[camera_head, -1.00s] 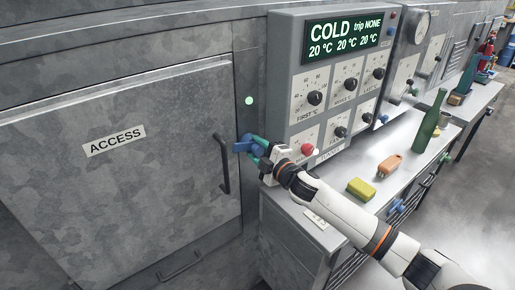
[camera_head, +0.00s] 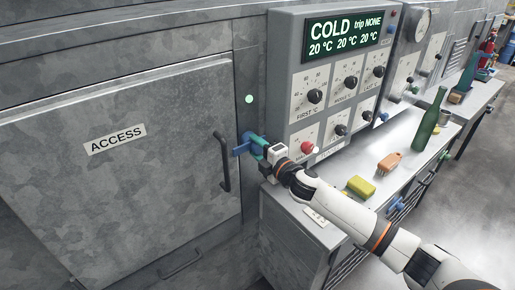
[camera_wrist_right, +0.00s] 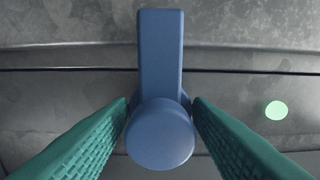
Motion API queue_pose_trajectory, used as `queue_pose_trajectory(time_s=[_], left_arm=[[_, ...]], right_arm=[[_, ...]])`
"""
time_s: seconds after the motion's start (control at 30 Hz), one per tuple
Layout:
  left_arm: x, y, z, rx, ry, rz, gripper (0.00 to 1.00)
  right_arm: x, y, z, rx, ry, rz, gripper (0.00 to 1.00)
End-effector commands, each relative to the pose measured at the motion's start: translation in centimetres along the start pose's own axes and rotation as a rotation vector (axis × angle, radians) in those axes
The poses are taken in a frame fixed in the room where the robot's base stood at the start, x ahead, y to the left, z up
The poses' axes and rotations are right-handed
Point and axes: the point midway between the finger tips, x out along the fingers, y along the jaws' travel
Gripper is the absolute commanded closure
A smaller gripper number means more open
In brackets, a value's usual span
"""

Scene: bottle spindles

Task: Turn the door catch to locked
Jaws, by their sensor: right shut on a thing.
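The blue door catch (camera_head: 241,150) sits on the grey frame just right of the door marked ACCESS (camera_head: 118,165). Its lever points left, across the seam toward the door. In the right wrist view the catch (camera_wrist_right: 160,50) shows as a flat blue bar with a round knob at its near end. My right gripper (camera_head: 257,147) is at the catch, with its green fingers (camera_wrist_right: 160,108) on both sides of the knob, shut on it. The fingers partly hide the catch in the head view. My left gripper is not in view.
A green lamp (camera_head: 249,99) glows above the catch. A dark door handle (camera_head: 222,162) stands close to its left. A control panel (camera_head: 335,80) reading COLD rises to the right. The bench (camera_head: 405,135) holds a green bottle (camera_head: 429,120), an orange brush (camera_head: 389,163) and a yellow sponge (camera_head: 361,187).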

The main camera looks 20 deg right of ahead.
Motion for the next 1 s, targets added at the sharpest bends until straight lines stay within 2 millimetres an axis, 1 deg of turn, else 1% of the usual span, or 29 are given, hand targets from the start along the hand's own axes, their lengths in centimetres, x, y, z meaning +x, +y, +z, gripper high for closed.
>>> queue_pose_trajectory(time_s=[0.1, 0.13, 0.17, 0.2, 0.47, 0.57, 0.67, 1.0], left_arm=[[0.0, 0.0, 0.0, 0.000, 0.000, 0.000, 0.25], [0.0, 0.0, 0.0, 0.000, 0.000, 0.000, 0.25], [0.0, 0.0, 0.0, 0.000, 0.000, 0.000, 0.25], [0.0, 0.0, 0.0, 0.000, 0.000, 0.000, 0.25], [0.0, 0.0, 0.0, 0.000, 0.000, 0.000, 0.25], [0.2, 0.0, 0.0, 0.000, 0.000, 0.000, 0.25], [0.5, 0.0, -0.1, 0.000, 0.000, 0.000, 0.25], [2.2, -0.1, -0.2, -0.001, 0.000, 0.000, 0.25]], right_arm=[[0.0, 0.2, 0.0, -0.006, 0.000, 0.003, 0.95], [0.0, 0.2, 0.0, -0.006, 0.000, 0.003, 0.53], [0.0, 0.2, 0.0, -0.006, 0.000, 0.003, 0.48], [0.0, 0.2, 0.0, -0.006, 0.000, 0.003, 0.45], [-0.1, 0.1, 0.0, -0.003, 0.000, 0.001, 0.45], [-0.6, 0.2, 0.0, -0.003, 0.000, 0.001, 0.45], [-1.9, 0.3, -0.1, -0.003, 0.001, 0.003, 0.45], [-8.9, 0.6, 0.0, -0.004, -0.001, 0.005, 0.45]])
